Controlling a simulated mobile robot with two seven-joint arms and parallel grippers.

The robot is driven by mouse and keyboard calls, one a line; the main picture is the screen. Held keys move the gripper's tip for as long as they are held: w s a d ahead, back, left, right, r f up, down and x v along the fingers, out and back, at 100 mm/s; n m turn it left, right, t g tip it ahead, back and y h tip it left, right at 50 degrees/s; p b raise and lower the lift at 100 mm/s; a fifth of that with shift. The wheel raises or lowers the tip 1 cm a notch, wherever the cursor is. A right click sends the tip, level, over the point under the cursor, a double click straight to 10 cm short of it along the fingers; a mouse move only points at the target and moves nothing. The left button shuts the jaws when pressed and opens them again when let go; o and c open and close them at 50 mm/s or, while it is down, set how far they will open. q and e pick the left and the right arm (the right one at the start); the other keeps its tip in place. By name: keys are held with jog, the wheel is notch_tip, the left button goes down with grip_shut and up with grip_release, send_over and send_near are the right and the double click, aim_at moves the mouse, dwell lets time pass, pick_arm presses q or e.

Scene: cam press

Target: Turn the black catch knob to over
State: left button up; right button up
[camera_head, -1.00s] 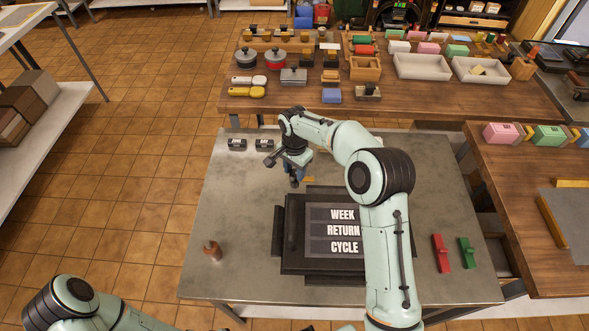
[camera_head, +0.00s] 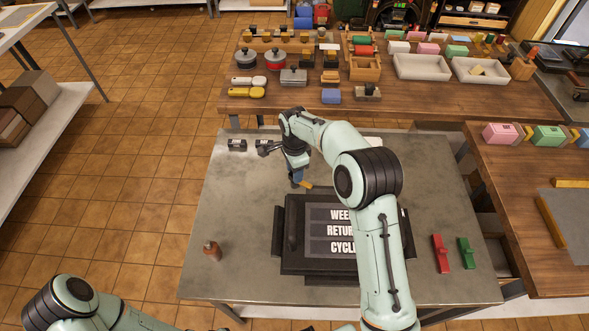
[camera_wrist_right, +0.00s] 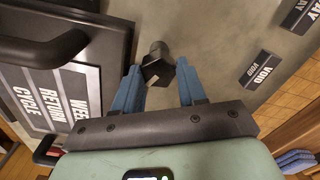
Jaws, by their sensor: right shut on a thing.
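The black catch knob (camera_wrist_right: 158,66) stands on the grey metal table, beside the dark press, in the right wrist view. My right gripper (camera_wrist_right: 160,72) has its blue fingers on either side of the knob and is shut on it. In the head view my right gripper (camera_head: 298,181) is at the back edge of the press (camera_head: 291,228), and the knob is hidden there. The press carries a plate (camera_head: 335,230) lettered WEEK RETURN CYCLE. My left arm shows at the lower left, but its gripper is out of view.
A small brown piece (camera_head: 212,251) stands left of the press. Red (camera_head: 440,253) and green (camera_head: 467,252) pieces lie at the right. The table's left side is mostly clear.

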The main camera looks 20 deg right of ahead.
jog(key=m, duration=0.3)
jog(key=shift+r+m+p, duration=0.1)
jog(key=shift+m+p, duration=0.2)
jog(key=shift+m, duration=0.1)
jog(key=m, duration=0.2)
jog(key=shift+m+p, duration=0.3)
jog(key=shift+m, duration=0.1)
jog(key=shift+m+p, duration=0.4)
jog(key=shift+m, duration=0.8)
pick_arm(q)
jog(key=shift+t, duration=0.3)
jog(key=shift+w+r+p, duration=0.5)
jog(key=shift+w+r, duration=1.45)
jog(key=shift+r, duration=0.1)
pick_arm(e)
jog(key=shift+m, duration=1.5)
jog(key=o, duration=1.1)
jog(key=shift+c, duration=0.2)
